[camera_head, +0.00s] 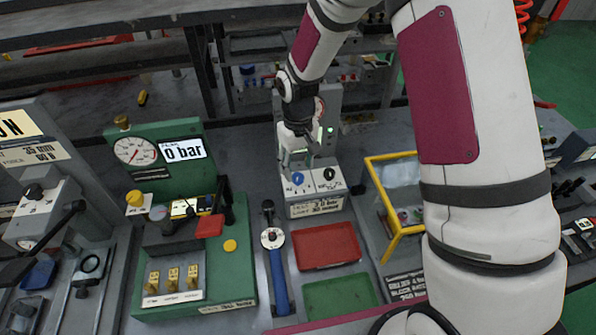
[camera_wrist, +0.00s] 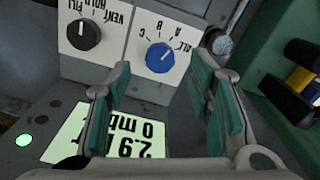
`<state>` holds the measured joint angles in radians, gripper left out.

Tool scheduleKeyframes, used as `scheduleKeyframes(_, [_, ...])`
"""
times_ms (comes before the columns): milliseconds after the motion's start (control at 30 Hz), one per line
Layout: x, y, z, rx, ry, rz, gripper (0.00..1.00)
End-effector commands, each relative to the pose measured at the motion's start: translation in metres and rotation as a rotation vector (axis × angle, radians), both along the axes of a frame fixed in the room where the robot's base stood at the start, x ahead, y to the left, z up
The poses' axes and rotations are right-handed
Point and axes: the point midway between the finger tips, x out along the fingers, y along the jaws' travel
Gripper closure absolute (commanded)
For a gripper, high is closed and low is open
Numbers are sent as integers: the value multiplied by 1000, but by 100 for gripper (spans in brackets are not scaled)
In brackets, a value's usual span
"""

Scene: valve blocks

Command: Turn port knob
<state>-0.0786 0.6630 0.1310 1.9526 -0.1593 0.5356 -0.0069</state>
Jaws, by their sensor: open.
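The blue knob (camera_head: 297,179) sits on the sloped white panel of a grey box. In the wrist view the blue knob (camera_wrist: 159,58) has a small white mark, with A, B, C and ALL printed around it; I take it as the port knob. The mark points toward the upper right there. A black knob (camera_wrist: 83,34) beside it is labelled VENT, HOLD, FILL; it shows in the head view (camera_head: 329,174). My gripper (camera_head: 295,158) is open and empty just above the blue knob. In the wrist view its fingers (camera_wrist: 158,78) stand apart, with the knob beyond them.
A lit display (camera_wrist: 108,132) lies behind the knobs on the grey box. A green gauge station (camera_head: 230,277) stands to the left. A red tray (camera_head: 326,247), a green tray (camera_head: 340,292) and a blue-handled tool (camera_head: 277,275) lie in front. A yellow-framed case (camera_head: 385,235) stands right.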

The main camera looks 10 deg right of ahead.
Motion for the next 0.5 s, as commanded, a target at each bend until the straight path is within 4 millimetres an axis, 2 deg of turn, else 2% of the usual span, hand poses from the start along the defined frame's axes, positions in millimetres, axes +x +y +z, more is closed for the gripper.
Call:
scheduleKeyframes(33, [1, 0, 13, 1, -5, -1, 52])
scheduleKeyframes(200, [1, 0, 47, 2, -5, -2, 52])
scheduleKeyframes(400, [1, 0, 75, 1, -2, -1, 52])
scheduleKeyframes(500, [1, 0, 82, 1, -2, -1, 52])
